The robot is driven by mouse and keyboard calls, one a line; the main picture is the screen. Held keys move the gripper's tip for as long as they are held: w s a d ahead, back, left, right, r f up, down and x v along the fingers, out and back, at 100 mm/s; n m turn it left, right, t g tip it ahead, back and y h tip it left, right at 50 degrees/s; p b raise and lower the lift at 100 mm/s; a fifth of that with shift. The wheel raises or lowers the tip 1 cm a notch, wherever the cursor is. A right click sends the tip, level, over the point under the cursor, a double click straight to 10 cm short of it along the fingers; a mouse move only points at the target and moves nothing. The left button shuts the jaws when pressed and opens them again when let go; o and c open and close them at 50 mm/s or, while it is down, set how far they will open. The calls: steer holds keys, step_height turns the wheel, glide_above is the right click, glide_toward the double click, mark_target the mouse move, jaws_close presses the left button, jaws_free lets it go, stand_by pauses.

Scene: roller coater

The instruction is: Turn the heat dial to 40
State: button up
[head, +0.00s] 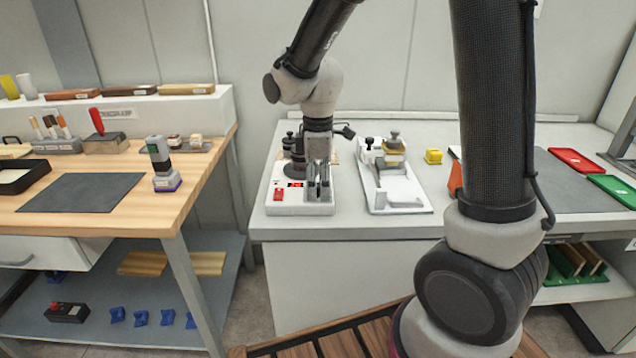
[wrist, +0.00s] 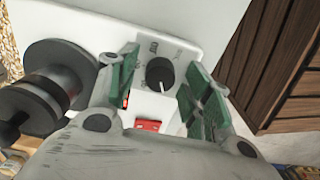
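The heat dial (wrist: 158,74) is a round black knob with a white pointer mark, which points toward the bottom of the wrist view. Small printed marks lie around its far side, too small to read surely. It sits on the white coater base (head: 300,209); in the head view my gripper hides it. My gripper (head: 318,192) points down over the base. In the wrist view my gripper (wrist: 163,68) is open, with one green-padded finger on each side of the dial and gaps visible between pads and knob.
Black rollers (wrist: 48,85) stand close at the left in the wrist view. A second white device (head: 398,200) stands to the right. The bench front edge is clear.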

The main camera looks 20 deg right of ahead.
steer(key=c, duration=0.9)
steer(key=shift+m, duration=0.4)
steer(key=m, duration=0.4)
steer(key=shift+m, duration=0.4)
steer(key=m, duration=0.6)
steer(key=o, duration=1.1)
